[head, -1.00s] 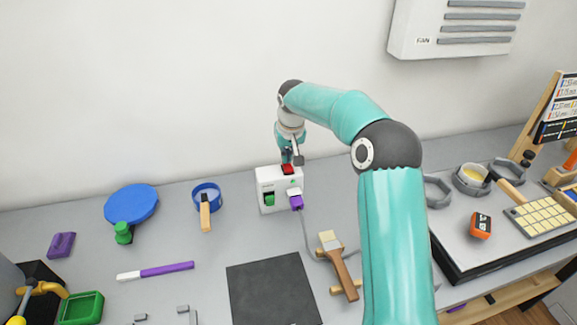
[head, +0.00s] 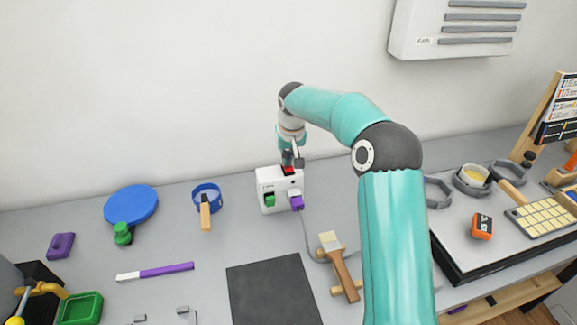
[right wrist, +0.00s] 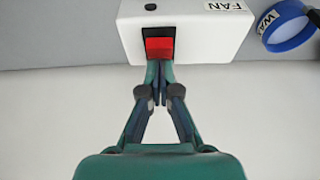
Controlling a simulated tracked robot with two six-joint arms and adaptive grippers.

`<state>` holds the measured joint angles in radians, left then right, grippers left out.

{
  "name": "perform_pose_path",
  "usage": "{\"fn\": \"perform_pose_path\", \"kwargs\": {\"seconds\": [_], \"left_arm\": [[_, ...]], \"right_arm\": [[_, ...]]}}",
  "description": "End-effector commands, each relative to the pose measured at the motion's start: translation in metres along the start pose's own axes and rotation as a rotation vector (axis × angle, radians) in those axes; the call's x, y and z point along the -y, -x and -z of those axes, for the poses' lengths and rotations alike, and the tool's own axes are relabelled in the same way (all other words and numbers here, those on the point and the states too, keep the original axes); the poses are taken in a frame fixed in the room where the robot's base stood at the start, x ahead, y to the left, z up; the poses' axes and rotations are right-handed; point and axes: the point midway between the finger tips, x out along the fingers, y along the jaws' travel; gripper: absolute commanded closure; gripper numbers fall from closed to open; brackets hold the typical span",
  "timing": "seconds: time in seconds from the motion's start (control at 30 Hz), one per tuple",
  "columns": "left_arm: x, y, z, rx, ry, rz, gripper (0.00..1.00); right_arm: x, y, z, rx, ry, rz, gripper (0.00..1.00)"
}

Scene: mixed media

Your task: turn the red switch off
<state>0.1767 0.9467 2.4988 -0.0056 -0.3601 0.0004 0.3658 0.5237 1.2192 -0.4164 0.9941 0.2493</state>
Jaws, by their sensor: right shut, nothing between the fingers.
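The red switch (head: 291,170) is on top of a white box (head: 266,184) near the wall. In the right wrist view the red switch (right wrist: 159,47) sits in a dark frame on the white box (right wrist: 195,38), labelled FAN. My right gripper (head: 287,161) points down at the switch from above. In the right wrist view its fingers (right wrist: 162,74) are shut with nothing between them, and the tips are at the switch's near edge. They look to be touching it or very close; the exact contact is unclear. The left gripper is not in view.
A blue ring (head: 207,190) with a wooden-handled tool is to the left. A brush (head: 338,264) lies in front. The wall is close behind.

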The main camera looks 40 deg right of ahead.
Motion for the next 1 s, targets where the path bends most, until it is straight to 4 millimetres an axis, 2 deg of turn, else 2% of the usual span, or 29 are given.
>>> {"fn": "perform_pose_path", "kwargs": {"seconds": [0.17,0.5,1.0], "left_arm": [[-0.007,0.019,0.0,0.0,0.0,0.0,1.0],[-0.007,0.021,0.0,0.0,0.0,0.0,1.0],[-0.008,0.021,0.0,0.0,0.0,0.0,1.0]], "right_arm": [[0.0,0.022,0.006,0.002,0.001,0.0,1.0],[0.0,0.052,0.016,-0.001,-0.001,0.0,1.0],[0.001,0.061,0.017,-0.002,0.001,0.001,1.0]]}}
